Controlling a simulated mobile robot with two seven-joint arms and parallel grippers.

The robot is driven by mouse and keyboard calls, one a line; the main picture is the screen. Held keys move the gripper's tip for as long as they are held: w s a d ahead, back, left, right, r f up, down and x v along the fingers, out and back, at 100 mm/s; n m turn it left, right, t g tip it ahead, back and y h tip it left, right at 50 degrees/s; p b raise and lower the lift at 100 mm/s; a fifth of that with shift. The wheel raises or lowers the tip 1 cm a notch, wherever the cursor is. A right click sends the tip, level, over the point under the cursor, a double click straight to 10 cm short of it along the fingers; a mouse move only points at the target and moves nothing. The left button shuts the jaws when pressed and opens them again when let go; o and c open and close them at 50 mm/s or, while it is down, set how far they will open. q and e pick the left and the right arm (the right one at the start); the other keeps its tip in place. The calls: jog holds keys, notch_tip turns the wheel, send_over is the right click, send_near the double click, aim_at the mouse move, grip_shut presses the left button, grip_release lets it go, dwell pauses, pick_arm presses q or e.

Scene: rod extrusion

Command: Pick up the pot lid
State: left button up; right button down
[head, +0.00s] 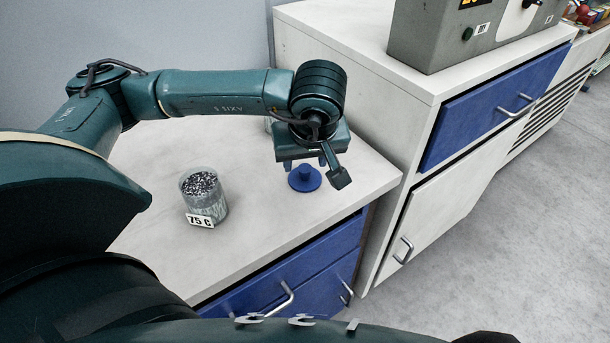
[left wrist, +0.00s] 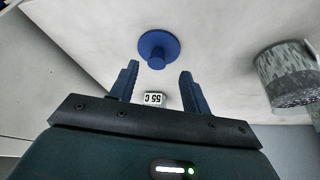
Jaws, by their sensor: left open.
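The pot lid, a round blue disc with a knob on top (head: 304,180), lies on the white counter near its right front edge. It also shows in the left wrist view (left wrist: 158,44), just beyond the fingertips and roughly centred between them. My left gripper (head: 311,162) is above the lid, pointing down, and partly overlaps it in the head view. My right gripper is in neither view.
A clear pot of speckled granules labelled "75 C" (head: 203,197) stands left of the lid on the counter (head: 250,228). A "55 C" label (left wrist: 153,99) shows between the fingers. A taller white cabinet (head: 420,130) stands to the right, bearing a grey machine (head: 455,35).

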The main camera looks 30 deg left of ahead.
aim_at(305, 168)
pick_arm(q)
jog(key=x, duration=0.4)
jog(key=shift+w, duration=0.3)
jog(key=shift+c, duration=0.5)
jog(key=c, duration=0.9)
jog(key=shift+c, duration=0.2)
